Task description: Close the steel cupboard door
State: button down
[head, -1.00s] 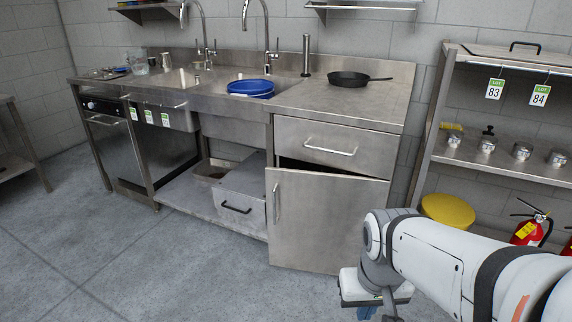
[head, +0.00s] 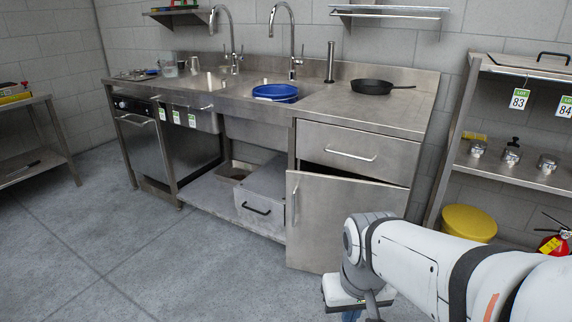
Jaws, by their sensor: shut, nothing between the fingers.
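The steel cupboard door (head: 318,225) is in the head view, under the drawer at the right end of the steel sink unit (head: 400,115). It stands ajar, with a dark gap along its top edge. Its vertical bar handle (head: 294,203) is near its left edge. My gripper (head: 350,308) hangs low in front of the door's lower right part, at the bottom of the picture. It is shut and empty, and its fingertips are mostly cut off by the frame. My arm hides the door's lower right corner. I cannot tell whether the gripper touches the door.
The drawer (head: 350,150) above the door looks shut. A grey box (head: 262,195) sits on the low shelf left of the door. A yellow stool (head: 468,222), a fire extinguisher (head: 553,243) and a shelf rack (head: 505,172) stand to the right. Floor (head: 130,250) is clear at front left.

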aim_at(319, 206)
jog(key=z, duration=0.05)
jog(key=i, duration=0.95)
jog(key=u, duration=0.05)
